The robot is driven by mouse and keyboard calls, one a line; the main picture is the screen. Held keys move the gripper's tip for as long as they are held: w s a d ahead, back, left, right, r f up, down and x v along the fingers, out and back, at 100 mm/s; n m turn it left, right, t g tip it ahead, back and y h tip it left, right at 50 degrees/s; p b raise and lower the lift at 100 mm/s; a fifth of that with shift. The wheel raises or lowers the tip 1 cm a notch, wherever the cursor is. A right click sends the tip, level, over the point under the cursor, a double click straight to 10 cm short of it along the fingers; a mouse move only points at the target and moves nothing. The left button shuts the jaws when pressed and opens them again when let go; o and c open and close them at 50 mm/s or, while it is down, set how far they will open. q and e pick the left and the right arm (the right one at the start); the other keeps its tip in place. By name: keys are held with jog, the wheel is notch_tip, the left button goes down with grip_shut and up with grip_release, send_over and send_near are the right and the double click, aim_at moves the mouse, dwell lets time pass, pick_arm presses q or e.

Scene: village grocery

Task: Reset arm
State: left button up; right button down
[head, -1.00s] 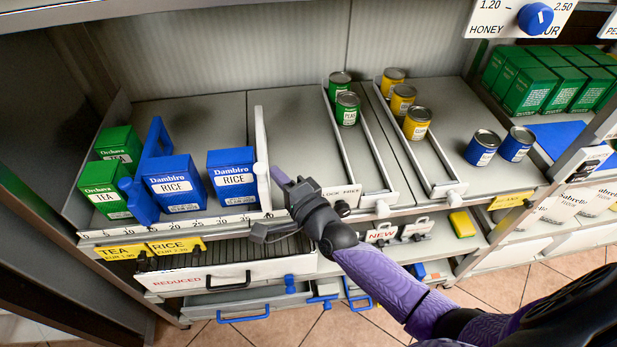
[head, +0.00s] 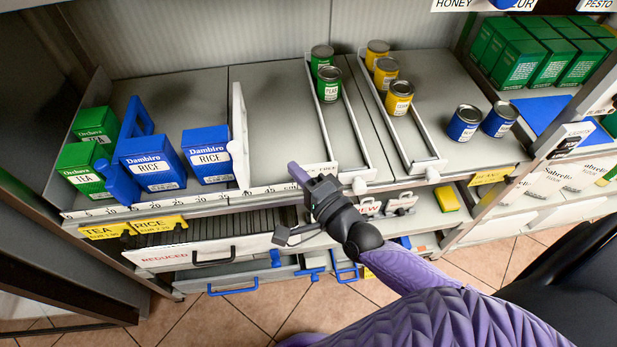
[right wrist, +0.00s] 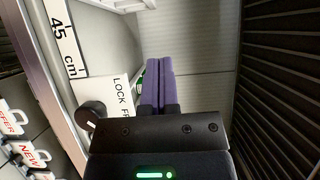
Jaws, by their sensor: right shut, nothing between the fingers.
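My right gripper (head: 300,172) is in front of the shelf's front edge, near the ruler strip (head: 255,190). It is shut and empty. In the right wrist view its two purple fingers (right wrist: 158,85) lie together, beside the "LOCK" label (right wrist: 118,97) and a dark knob (right wrist: 90,115). My purple right arm (head: 400,268) reaches in from the lower right. My left gripper is not in view.
Rice boxes (head: 152,163) and tea boxes (head: 85,170) stand on the left of the shelf, beside a white divider (head: 239,140). Green cans (head: 329,86), yellow cans (head: 399,98) and blue cans (head: 464,123) stand farther right. A REDUCED drawer (head: 165,257) is below.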

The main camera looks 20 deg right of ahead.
jog(key=s+d+f+n+g+h, duration=0.1)
jog(key=s+d+f+n+g, duration=0.1)
jog(key=s+f+n+g, duration=0.55)
jog(key=s+d+f+n+g+h, duration=0.1)
jog(key=s+f+n+g, duration=0.1)
jog(key=s+f, duration=0.95)
jog(key=s+f+n+g+h, duration=0.1)
jog(key=s+f+n+g, duration=0.3)
jog(key=s+f, duration=0.2)
jog(key=s+f+n+g+h, duration=0.1)
jog(key=s+f+n+g, duration=0.2)
jog(key=s+f, duration=0.3)
jog(key=s+d+n, duration=0.1)
jog(key=s, duration=0.4)
jog(key=shift+s+f+g, duration=0.2)
jog(key=shift+s+g, duration=0.05)
jog(key=shift+g, duration=0.1)
